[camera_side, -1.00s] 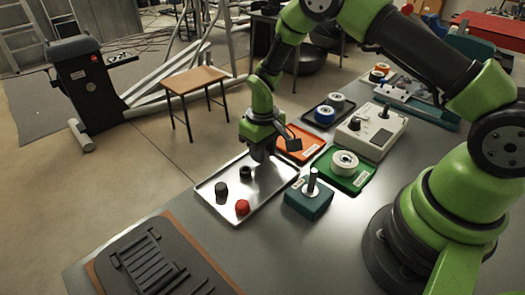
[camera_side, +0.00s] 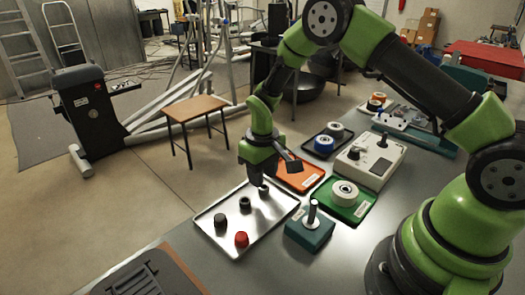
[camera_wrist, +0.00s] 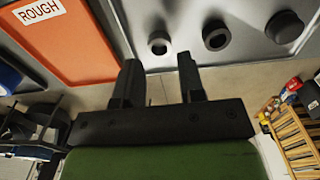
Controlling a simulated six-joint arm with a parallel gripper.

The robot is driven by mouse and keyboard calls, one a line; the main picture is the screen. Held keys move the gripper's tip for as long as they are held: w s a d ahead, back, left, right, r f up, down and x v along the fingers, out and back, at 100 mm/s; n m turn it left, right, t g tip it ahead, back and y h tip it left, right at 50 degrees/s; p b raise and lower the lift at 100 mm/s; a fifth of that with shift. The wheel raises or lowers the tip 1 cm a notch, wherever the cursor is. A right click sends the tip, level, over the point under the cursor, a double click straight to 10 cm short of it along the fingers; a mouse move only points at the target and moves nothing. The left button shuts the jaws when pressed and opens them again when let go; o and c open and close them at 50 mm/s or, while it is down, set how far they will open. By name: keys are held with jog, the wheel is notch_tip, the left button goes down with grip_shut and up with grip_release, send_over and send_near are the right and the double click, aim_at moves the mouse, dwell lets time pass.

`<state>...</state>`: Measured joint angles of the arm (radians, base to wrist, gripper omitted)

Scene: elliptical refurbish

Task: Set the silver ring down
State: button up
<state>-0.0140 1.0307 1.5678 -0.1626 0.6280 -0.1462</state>
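A small grey ring (camera_side: 263,191), which looks like the silver ring, stands in the metal tray (camera_side: 228,206) near its far right end. It also shows in the wrist view (camera_wrist: 159,42), dark with a paler hole. My gripper (camera_side: 261,180) is just above it, fingers pointing down. In the wrist view my gripper (camera_wrist: 159,65) has its two fingers apart with nothing between them, and the ring lies beyond the fingertips. A black ring (camera_side: 245,204), a dark cap (camera_side: 221,219) and a red cap (camera_side: 242,239) stand in the same tray.
An orange tray (camera_side: 299,175) labelled ROUGH lies beside the metal tray. A green tray (camera_side: 358,211) holds a white roll. A teal block (camera_side: 310,236) with an upright post stands close to the tray's right side. A cream instrument box (camera_side: 371,160) is behind.

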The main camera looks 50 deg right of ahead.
jog(key=s+r+m+t, duration=0.1)
jog(key=s+r, duration=0.2)
jog(key=r, duration=0.8)
jog(key=s+r+m+t, duration=0.15)
jog(key=s+r, duration=0.25)
jog(key=r, duration=0.8)
jog(key=s+a+r+t+y, duration=0.1)
jog(key=s+r+t, duration=0.1)
jog(key=s, duration=0.5)
jog(key=s+a+r+m+t+y, duration=0.1)
jog(key=s+r+t, duration=0.1)
jog(key=s, duration=0.5)
jog(key=shift+s+r+t, duration=0.3)
jog(key=shift+t, duration=0.05)
